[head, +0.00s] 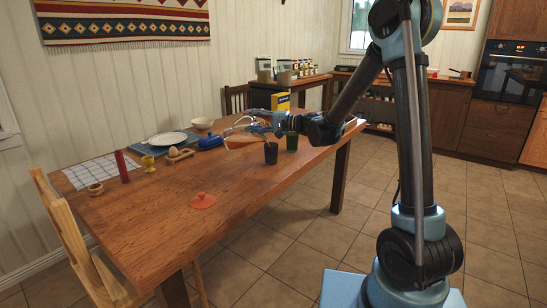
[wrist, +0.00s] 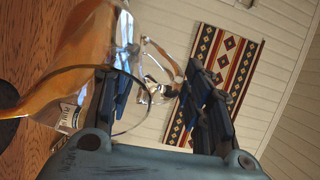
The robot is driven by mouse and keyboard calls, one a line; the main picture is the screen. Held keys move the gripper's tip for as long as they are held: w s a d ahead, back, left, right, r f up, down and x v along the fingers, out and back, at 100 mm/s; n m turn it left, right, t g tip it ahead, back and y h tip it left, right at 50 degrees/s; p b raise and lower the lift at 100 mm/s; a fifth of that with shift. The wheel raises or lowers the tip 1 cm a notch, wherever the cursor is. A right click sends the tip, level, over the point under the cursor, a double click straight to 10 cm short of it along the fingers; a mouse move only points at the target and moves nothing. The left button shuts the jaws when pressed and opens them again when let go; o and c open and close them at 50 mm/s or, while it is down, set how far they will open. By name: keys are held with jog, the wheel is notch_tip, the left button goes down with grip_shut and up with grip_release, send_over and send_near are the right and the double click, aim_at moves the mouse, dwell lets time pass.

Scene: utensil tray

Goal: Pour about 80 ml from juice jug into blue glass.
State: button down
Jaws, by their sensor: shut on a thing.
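My gripper (head: 246,124) is over the far right part of the wooden table, shut on the clear juice jug (head: 238,141). The wrist view shows my gripper's two dark fingers (wrist: 165,97) at the jug's handle. Orange juice (wrist: 88,48) shows in the jug at the left of that view, with a printed label on its side. A dark bluish glass (head: 271,153), taken as the blue glass, stands on the table just right of and nearer than the jug. A green glass (head: 292,141) stands beside it. The jug's spout and any stream are too small to make out.
An orange-red lid-like disc (head: 203,201) lies on the near tabletop, with clear wood around it. A blue dish (head: 210,143), plate (head: 168,138), egg holder (head: 180,156), yellow cup (head: 148,164) and red cylinder (head: 121,166) stand to the left.

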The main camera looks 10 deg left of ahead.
aim_at(243, 131)
jog(key=shift+d+r+y+p, duration=0.15)
jog(key=shift+d+y+p, duration=0.15)
jog(key=shift+d+p, duration=0.25)
dwell(1.0)
jog(key=shift+a, duration=0.15)
jog(key=shift+a+h, duration=0.5)
jog(key=shift+a, duration=0.2)
jog(key=shift+s+a+f+h, duration=0.1)
jog(key=shift+a+f+h, duration=0.55)
jog(key=shift+h, duration=0.25)
jog(key=shift+f, duration=0.1)
jog(key=shift+a, duration=0.15)
jog(key=shift+a+f+h+b, duration=0.1)
jog(key=shift+a+h+b, duration=0.25)
jog(key=shift+h, duration=0.35)
jog(key=shift+n, duration=0.3)
